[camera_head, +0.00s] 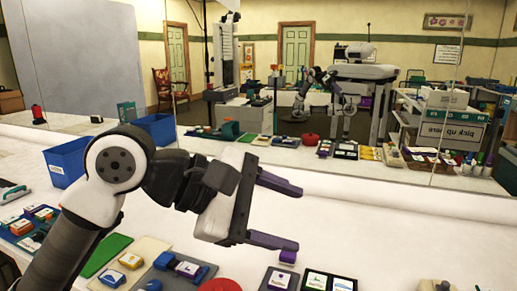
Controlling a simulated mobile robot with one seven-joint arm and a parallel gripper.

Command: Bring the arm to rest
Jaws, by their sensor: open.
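My arm rises from the lower left, bends at a white joint and reaches right over the white table (400,230). My gripper (292,222) is open, with its two dark, purple-tipped fingers apart and pointing right. Nothing shows between the fingers. It hangs above the table; the exact height is hard to tell.
Below the gripper, the near table edge holds a red round item (220,285), dark cards (328,281), a green mat (106,254) and small boxed items. Blue bins (67,161) stand at left. A mirror (330,60) behind reflects the room. The table right of the gripper is mostly bare.

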